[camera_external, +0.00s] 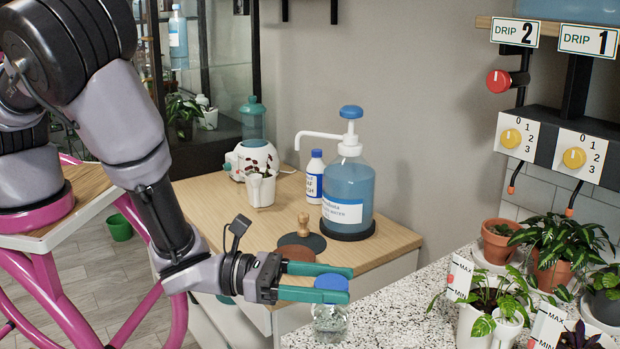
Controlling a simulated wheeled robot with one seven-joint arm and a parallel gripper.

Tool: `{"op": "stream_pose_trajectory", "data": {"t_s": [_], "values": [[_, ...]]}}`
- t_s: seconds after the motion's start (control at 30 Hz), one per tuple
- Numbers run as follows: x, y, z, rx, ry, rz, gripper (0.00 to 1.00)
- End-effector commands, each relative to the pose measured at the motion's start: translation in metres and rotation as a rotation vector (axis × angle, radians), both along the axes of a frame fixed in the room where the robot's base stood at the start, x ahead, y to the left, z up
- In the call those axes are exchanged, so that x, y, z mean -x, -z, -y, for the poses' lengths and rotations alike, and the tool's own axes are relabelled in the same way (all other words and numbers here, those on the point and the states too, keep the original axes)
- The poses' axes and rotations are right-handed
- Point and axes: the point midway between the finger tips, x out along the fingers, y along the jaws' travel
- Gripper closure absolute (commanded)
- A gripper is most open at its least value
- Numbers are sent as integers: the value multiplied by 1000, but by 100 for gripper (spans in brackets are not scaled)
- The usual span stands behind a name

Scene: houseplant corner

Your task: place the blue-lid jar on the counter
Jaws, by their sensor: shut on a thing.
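The blue-lid jar is a small clear jar (330,320) with a blue lid (331,283). My gripper (347,284) has green fingers and is shut on the jar at its lid, one finger on each side. The jar hangs upright below the fingers, in front of the left part of the speckled white counter (394,307). I cannot tell whether its base touches the counter. Part of the lid is hidden by the nearer finger.
Potted plants (495,300) crowd the counter's right side. A wooden-topped cabinet (215,197) behind holds a large blue pump bottle (347,190), a small blue-capped bottle (315,178) and a white-potted plant (261,188). Drip dials (574,157) are on the wall. The counter's left part looks clear.

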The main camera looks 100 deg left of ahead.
Motion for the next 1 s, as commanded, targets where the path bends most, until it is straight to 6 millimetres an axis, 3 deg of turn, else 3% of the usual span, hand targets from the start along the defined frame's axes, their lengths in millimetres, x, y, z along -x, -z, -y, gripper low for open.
{"op": "stream_pose_trajectory", "data": {"t_s": [0.1, 0.13, 0.2, 0.6, 0.77, 1.0], "values": [[0, 3, 0, 0, -1, 0, 100], [0, 3, 0, 0, -1, -1, 34], [0, 3, 0, 0, -1, 0, 11], [3, 0, 0, -1, -1, -1, 11], [28, 0, -1, -2, -2, -4, 11], [81, 1, -1, -3, -1, -5, 11]]}}
